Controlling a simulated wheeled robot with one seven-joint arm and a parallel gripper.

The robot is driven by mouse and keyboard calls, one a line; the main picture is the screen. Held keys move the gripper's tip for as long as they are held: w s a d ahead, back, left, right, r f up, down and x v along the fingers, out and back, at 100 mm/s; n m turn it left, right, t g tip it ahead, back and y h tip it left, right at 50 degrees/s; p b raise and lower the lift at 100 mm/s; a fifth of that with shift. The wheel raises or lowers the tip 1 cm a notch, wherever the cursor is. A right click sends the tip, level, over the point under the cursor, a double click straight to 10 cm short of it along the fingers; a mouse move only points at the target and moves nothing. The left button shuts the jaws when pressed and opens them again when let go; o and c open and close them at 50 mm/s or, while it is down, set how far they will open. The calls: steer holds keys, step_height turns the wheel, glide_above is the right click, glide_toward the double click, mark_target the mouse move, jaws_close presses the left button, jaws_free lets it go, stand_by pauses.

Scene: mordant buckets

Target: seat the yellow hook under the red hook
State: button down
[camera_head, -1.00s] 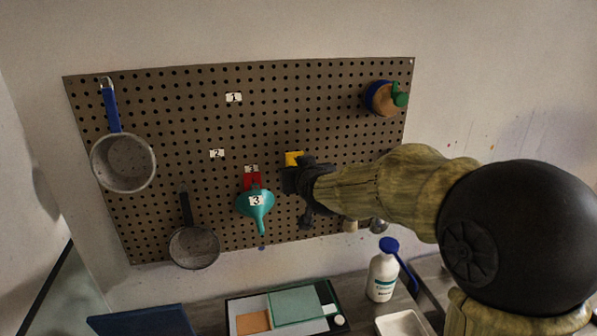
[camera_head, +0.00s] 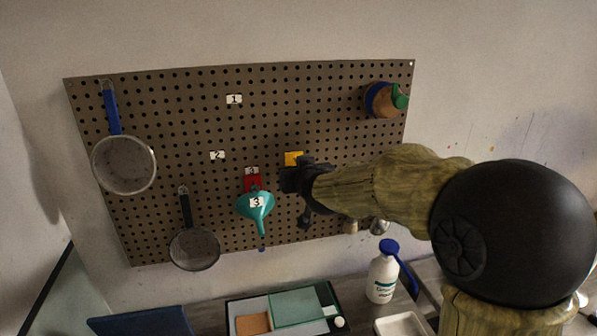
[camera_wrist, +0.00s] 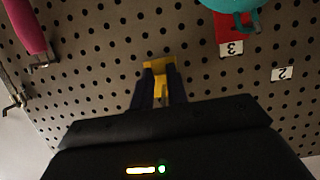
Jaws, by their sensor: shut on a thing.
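The yellow hook (camera_head: 293,158) is in front of the pegboard, right of the red hook and slightly higher in the head view. In the wrist view the yellow hook (camera_wrist: 158,68) sits between my fingers, its plate at or close to the board; I cannot tell whether it touches. My gripper (camera_wrist: 160,90) is shut on it; in the head view my gripper (camera_head: 290,178) partly covers it. The red hook (camera_head: 253,183) is on the board below the label 3, with a teal funnel (camera_head: 255,207) hanging from it. The red hook also shows in the wrist view (camera_wrist: 230,46).
The pegboard (camera_head: 330,100) carries labels 1 (camera_head: 234,99) and 2 (camera_head: 217,155). A bottle (camera_head: 382,277) and tray (camera_head: 235,310) stand below.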

steer(key=shift+w+a, duration=0.2)
steer(key=shift+w, duration=0.45)
steer(key=c, duration=1.3)
jaws_free()
steer(key=b+v, duration=0.5)
steer(key=v, duration=1.2)
steer(key=shift+s, duration=0.2)
steer(key=shift+d, duration=0.1)
